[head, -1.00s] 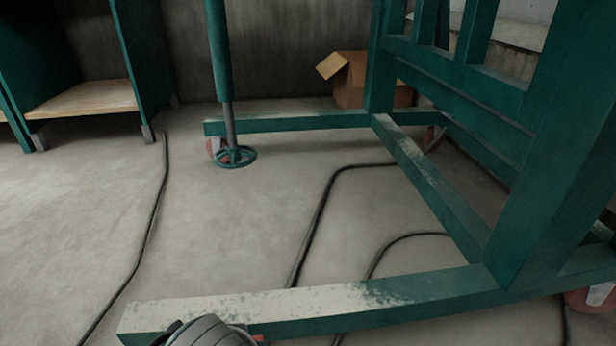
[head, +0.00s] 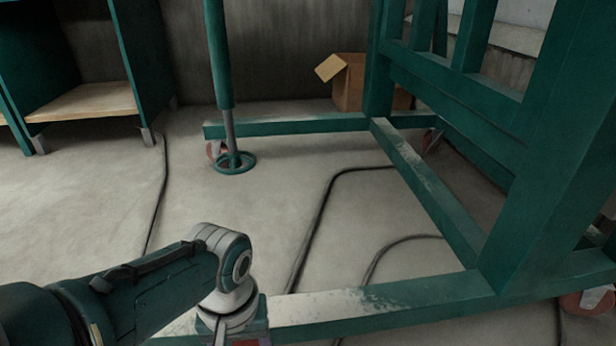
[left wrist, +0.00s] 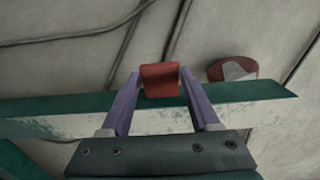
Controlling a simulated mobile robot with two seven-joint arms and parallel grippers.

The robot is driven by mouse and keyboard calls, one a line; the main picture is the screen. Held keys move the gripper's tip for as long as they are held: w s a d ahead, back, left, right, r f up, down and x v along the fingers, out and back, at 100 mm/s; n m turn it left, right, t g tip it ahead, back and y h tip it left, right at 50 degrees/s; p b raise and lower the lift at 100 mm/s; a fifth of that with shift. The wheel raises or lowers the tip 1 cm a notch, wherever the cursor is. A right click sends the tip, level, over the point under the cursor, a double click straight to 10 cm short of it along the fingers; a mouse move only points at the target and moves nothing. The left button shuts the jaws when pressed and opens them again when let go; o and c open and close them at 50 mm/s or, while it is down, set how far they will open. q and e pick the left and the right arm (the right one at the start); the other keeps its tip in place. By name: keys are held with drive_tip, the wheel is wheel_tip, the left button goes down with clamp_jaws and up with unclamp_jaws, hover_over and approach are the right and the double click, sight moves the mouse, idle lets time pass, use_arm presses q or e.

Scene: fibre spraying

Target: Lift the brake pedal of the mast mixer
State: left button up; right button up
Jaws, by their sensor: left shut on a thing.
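The mast mixer's green frame (head: 440,195) stands on the floor, its near base beam (head: 390,303) worn to pale paint. In the left wrist view, the red brake pedal (left wrist: 160,82) is a small block in front of the base beam (left wrist: 250,110). My left gripper (left wrist: 158,76) has its two purple fingers on either side of the pedal and is shut on it. In the head view my left arm reaches in from the lower left; its fingertips are below the picture edge. My right gripper is not in view.
A red caster wheel (left wrist: 232,69) is beside the pedal. Black cables (head: 322,205) cross the floor. A post with a round foot (head: 235,163) stands behind. A cardboard box (head: 349,85) and a green shelf (head: 85,100) are at the back.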

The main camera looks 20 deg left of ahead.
use_arm(q)
drive_tip(key=shift+r, duration=0.1)
drive_tip(key=o, duration=1.4)
drive_tip(key=shift+c, duration=0.2)
wheel_tip(320, 180, up, 10)
drive_tip(key=p, duration=0.9)
